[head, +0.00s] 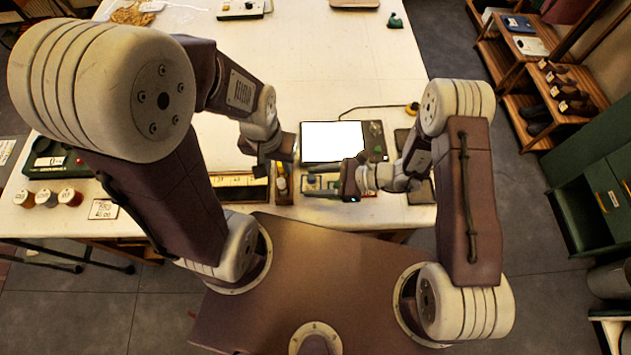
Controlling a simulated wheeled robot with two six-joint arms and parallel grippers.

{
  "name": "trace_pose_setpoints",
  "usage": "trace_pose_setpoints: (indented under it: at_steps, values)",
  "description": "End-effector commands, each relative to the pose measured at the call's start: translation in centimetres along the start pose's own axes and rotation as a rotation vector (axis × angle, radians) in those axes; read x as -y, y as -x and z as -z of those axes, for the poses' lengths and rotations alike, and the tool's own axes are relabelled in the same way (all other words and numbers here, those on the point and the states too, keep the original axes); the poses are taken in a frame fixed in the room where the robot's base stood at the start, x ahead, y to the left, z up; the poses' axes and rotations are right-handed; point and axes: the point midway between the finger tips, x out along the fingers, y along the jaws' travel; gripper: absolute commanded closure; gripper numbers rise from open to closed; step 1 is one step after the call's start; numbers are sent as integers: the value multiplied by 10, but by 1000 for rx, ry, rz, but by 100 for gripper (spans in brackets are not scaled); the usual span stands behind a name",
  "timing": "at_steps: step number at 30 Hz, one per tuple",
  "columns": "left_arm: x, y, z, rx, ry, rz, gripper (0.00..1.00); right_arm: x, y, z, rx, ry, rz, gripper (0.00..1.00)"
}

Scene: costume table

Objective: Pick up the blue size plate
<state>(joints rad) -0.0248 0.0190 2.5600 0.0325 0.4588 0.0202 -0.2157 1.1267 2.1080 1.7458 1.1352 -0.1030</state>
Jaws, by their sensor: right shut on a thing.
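My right gripper (325,181) is low over the front edge of the table, just below the white lit panel, with its fingers pointing left. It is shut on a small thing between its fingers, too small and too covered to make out. I cannot clearly pick out the blue size plate; a small bluish-green patch shows by the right fingers. My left gripper (272,168) hangs over the table left of the panel, above a narrow tray (237,194) at the front edge. Whether its fingers are open is unclear.
The white lit panel (332,142) sits in a dark device with a cable. A green device (58,163), several small jars (46,198) and a price card (103,209) are at the left. The middle of the white table (330,65) is clear. Shoe shelves (555,95) stand right.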

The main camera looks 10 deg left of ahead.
Motion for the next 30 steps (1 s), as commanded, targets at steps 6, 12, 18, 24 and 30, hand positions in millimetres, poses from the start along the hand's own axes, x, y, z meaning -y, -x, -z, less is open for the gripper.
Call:
trace_pose_setpoints:
  at_steps: [6, 12, 18, 24, 30]
  values:
    - [-1, 31, 3, 0, 0, 0, 64, 10, 63, -10, 0, -2, 8, 84]
    - [-1, 48, 5, 0, 0, 0, 64, 15, 106, -12, 0, -2, 5, 84]
    - [-1, 55, 6, 0, 0, 0, 64, 18, 128, -12, 0, -1, 3, 84]
    - [-1, 56, 6, 0, 0, 0, 64, 19, 133, -11, 0, -1, 1, 84]
    - [-1, 55, 6, 0, 0, 0, 64, 17, 133, -13, 0, -9, 17, 84]
